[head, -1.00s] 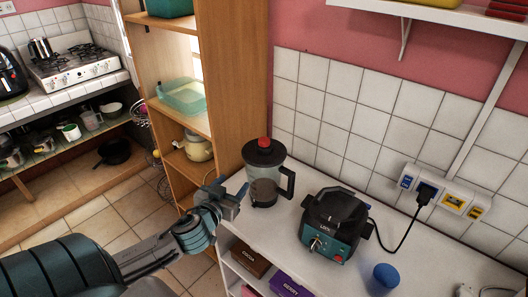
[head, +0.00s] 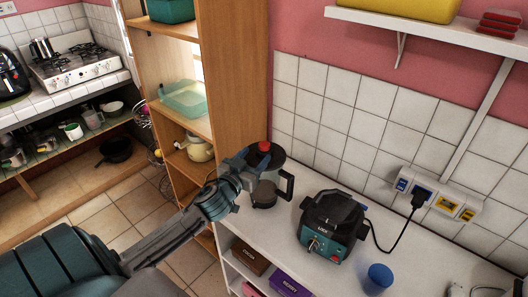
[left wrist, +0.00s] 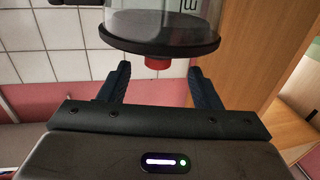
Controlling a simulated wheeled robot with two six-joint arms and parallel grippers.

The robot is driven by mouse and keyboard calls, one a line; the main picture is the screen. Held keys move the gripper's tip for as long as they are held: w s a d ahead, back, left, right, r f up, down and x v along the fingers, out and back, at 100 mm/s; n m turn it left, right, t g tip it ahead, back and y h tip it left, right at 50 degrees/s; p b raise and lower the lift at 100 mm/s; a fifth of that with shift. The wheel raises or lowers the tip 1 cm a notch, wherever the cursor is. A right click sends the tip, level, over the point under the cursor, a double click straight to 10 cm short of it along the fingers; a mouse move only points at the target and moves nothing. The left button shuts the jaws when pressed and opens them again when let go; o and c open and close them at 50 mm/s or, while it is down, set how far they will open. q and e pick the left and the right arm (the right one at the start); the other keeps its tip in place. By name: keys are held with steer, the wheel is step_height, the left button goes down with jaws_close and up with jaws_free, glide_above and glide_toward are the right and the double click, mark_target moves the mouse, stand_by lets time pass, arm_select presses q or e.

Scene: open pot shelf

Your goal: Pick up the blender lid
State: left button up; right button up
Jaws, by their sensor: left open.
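The blender lid (head: 275,157) is dark with a red knob (head: 264,147) on top. It sits on the clear blender jar (head: 268,190), which stands upright on the white counter with its handle to the right. My left gripper (head: 245,165) is open beside the lid and hides its left part in the head view. In the left wrist view the picture is inverted: the dark lid (left wrist: 160,46) and red knob (left wrist: 157,63) lie ahead of and between the two open fingers (left wrist: 157,80). I see no contact. My right gripper is not in view.
A black and teal blender base (head: 330,225) stands to the right of the jar, with a cord to the wall outlets (head: 435,202). A blue cup (head: 378,277) stands in front. A wooden shelf (head: 240,80) rises behind left. A wall shelf (head: 440,25) hangs at upper right.

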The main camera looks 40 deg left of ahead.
mark_target(262, 149)
arm_select(q)
steer(key=w, duration=0.1)
steer(key=w+p, duration=0.2)
steer(key=shift+w+r, duration=0.15)
steer(key=shift+r, duration=0.15)
steer(key=shift+w+f, duration=0.15)
steer(key=shift+w, duration=0.1)
steer(key=shift+s, duration=0.1)
steer(key=shift+c, duration=0.2)
steer(key=c, duration=0.7)
steer(key=shift+c, duration=0.2)
